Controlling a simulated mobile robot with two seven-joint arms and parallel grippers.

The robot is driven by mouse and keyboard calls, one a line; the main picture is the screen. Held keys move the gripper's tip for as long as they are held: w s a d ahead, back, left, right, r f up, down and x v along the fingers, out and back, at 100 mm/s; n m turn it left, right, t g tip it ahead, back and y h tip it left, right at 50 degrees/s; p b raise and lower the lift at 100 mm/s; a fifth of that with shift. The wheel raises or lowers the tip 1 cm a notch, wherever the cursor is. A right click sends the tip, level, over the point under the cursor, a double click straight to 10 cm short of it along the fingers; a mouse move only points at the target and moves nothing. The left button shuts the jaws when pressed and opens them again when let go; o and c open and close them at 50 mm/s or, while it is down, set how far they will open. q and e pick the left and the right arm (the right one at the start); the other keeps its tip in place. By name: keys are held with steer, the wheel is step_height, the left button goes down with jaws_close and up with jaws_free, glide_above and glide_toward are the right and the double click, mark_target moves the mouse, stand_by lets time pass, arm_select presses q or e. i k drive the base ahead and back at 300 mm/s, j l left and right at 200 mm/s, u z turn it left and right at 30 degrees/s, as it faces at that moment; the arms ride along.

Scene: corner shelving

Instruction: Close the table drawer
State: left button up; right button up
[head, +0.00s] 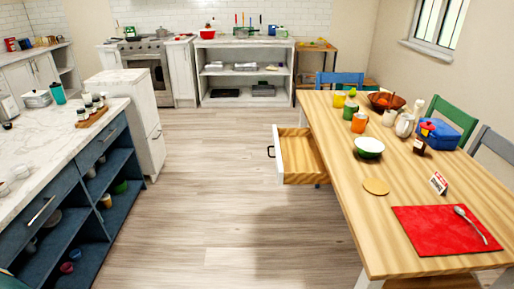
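The table drawer (301,156) sticks out from the left side of the wooden dining table (335,176). It is pulled open toward the left, over the floor. It has a white front (277,154) with a dark handle (270,152), and its wooden inside looks empty. Neither of my grippers shows in the head view, so I cannot see their state.
Open wooden floor (215,200) lies left of the drawer. A blue island (68,190) with a marble top stands at the left. The table carries a green bowl (369,147), a red placemat (425,242) and several other items. Chairs stand along its right side.

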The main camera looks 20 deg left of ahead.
mark_target(298, 160)
steer(key=j, duration=0.5)
steer(key=k+j+u, duration=0.15)
steer(key=j, duration=0.35)
steer(key=i+j+z, duration=0.15)
steer(key=i, duration=0.35)
steer(key=i+j+z, duration=0.1)
steer(key=i, duration=0.4)
steer(key=i+j+z, duration=0.15)
steer(key=i, duration=0.35)
steer(key=i+j+z, duration=0.1)
steer(key=i+j, duration=0.25)
steer(key=i, duration=0.15)
steer(key=i+j+z, duration=0.15)
steer(key=i+j, duration=0.15)
steer(key=i, duration=0.2)
